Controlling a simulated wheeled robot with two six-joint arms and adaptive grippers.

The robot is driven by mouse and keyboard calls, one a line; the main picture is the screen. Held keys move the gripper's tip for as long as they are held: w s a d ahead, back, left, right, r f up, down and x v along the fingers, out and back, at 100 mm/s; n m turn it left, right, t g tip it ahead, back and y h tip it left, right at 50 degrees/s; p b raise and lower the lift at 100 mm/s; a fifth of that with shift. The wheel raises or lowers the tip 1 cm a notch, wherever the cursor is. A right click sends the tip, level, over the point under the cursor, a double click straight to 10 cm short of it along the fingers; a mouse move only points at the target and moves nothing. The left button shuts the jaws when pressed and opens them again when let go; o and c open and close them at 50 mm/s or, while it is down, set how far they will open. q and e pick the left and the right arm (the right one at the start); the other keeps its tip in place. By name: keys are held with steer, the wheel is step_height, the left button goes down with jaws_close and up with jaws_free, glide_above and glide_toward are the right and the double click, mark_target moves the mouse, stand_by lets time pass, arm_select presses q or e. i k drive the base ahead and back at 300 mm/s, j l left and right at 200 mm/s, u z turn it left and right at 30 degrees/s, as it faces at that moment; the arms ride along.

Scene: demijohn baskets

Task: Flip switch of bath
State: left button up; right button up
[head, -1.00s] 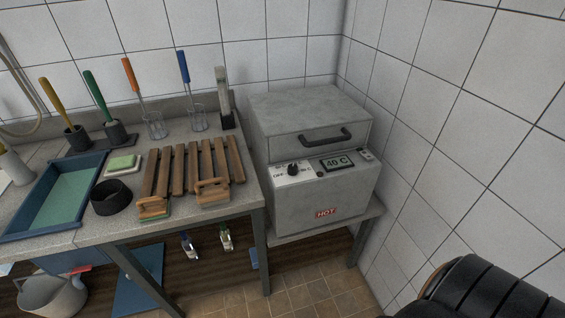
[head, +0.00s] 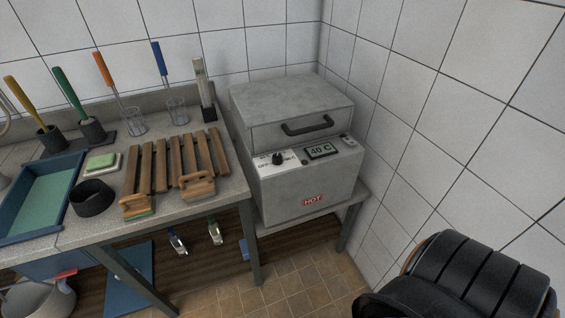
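The bath is a grey box (head: 300,170) with a hinged-looking lid and a dark handle (head: 307,126), standing on a low stand in the corner. On its sloped front panel is a black knob switch (head: 277,159) on a white plate marked OFF on its left side. Beside it a display (head: 322,150) reads 40 C, and a small dark control (head: 346,138) sits to its right. A red HOT label (head: 313,200) is on the front. The lid is shut. Neither gripper is in view; a black segmented part of mine shows at lower right.
A bucket (head: 40,298) stands below. Tiled walls close in behind and right; floor before the bath is clear.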

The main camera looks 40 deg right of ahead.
mark_target(347, 140)
steer(key=z, duration=1.7)
